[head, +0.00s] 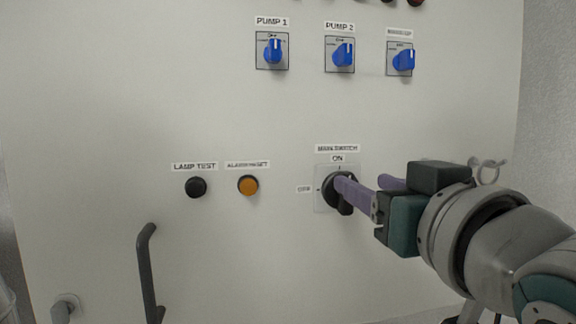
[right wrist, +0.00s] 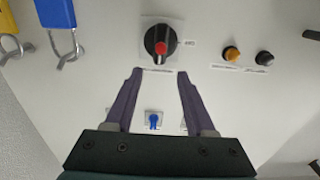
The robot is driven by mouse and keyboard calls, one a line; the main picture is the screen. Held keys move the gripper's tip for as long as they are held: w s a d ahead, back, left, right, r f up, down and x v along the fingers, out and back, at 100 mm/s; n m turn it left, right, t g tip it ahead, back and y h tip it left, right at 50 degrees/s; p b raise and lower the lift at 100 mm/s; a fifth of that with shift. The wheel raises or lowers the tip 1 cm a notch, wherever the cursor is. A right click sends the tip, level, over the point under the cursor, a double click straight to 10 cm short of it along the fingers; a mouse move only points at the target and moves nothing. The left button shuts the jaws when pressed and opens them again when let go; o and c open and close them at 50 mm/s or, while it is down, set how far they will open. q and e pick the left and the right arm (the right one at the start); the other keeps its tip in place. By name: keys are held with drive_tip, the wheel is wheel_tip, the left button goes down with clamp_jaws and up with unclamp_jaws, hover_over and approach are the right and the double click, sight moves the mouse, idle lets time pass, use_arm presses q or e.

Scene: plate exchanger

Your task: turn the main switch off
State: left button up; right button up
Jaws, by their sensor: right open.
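The main switch (head: 331,197) is a black rotary knob on a pale square plate, under a "MAIN SWITCH" label, with "ON" above and "OFF" to its left. Its grip looks roughly upright, in line with "ON". In the right wrist view the black knob (right wrist: 160,36) has a red mark and shows whole, just beyond the fingertips. My right gripper (head: 362,187) is open, its purple fingers reaching in from the right and covering part of the knob in the head view. In the right wrist view the gripper (right wrist: 159,73) has nothing between its fingers. My left gripper is out of view.
Blue selector knobs (head: 274,51) sit above. A black lamp test button (head: 196,187) and an amber alarm reset button (head: 248,185) are to the left. A dark handle (head: 147,270) stands out at lower left.

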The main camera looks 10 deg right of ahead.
sight(349, 176)
drive_tip(key=shift+w+p, duration=0.7)
drive_tip(key=shift+w, duration=1.8)
clamp_jaws()
